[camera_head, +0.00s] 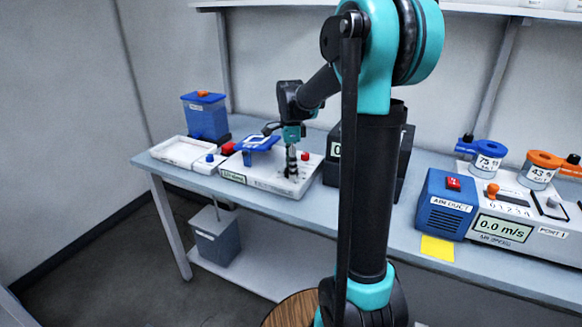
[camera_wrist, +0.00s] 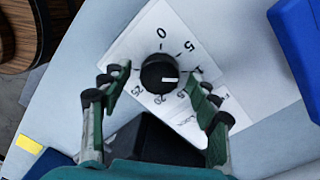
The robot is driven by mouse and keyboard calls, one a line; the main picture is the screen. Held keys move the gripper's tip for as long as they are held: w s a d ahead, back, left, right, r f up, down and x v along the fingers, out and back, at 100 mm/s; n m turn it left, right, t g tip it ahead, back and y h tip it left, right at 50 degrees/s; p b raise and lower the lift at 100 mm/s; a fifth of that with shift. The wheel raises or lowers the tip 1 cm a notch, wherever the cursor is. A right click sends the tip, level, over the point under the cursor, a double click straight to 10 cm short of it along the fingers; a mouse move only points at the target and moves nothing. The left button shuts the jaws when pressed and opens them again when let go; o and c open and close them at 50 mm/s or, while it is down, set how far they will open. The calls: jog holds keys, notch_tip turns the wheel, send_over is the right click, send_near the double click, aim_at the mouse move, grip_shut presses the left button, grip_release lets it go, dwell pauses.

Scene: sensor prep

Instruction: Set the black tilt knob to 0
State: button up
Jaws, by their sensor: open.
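The black tilt knob (camera_wrist: 157,70) sits on a white dial plate (camera_wrist: 150,40) in the wrist view. My gripper (camera_wrist: 165,80) is open, with one green-padded finger on each side of the knob. Gaps show between the pads and the knob.
A blue platform (camera_head: 258,142) and a red button (camera_head: 228,148) are left of my gripper. A dark box with a display (camera_head: 334,150) stands close on the right. A blue air duct unit (camera_head: 445,205) and a yellow note (camera_head: 437,248) are farther right.

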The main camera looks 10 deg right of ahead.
jog(key=c, duration=1.2)
jog(key=shift+o, duration=0.2)
jog(key=n, duration=0.4)
jog(key=shift+n, duration=0.4)
jog(key=n, duration=0.4)
jog(key=shift+n+h, duration=0.3)
jog(key=n, duration=0.4)
jog(key=shift+n+t, duration=0.3)
jog(key=shift+n, duration=1.9)
jog(key=shift+a, duration=0.1)
